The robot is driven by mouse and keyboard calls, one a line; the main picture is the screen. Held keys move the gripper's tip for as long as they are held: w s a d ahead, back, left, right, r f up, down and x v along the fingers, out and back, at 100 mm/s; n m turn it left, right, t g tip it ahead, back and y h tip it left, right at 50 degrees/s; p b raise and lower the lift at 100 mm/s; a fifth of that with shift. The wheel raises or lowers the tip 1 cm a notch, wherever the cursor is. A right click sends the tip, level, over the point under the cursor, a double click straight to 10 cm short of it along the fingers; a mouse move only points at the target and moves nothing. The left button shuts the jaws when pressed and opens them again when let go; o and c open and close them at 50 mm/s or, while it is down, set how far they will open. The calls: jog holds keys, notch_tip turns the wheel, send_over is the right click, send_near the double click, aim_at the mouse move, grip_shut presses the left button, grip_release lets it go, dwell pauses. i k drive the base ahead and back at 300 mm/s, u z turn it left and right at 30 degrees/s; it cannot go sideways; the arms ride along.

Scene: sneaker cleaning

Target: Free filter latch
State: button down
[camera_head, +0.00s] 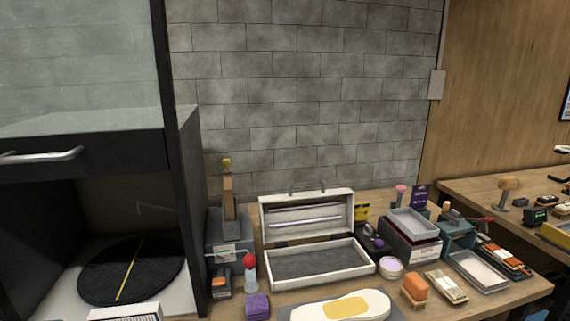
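A dark cabinet (183,200) with a glass front panel (80,60) stands at the left. A silver bar handle (42,156) is on its front rail, and the space below the rail is open. Inside, a black round mesh disc (95,272) with a yellow stripe lies on a light floor. A white ribbed piece (125,312) is cut off by the bottom edge; I cannot tell whether it is a filter. I cannot make out a latch for certain. My gripper is not in view.
Right of the cabinet, a workbench holds an open metal case (318,264), a red-topped bottle (250,272), a purple block (257,306), a shoe sole (345,306), brushes and trays (478,271). The bench is crowded. A second wooden table (470,187) stands at the right.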

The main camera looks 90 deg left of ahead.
aim_at(226, 162)
jog(key=u, duration=0.5)
jog(key=i, duration=0.2)
jog(key=u, duration=3.1)
jog(key=i, duration=0.95)
jog(key=z, duration=0.25)
jog(key=k, duration=0.85)
jog(key=u, duration=0.05)
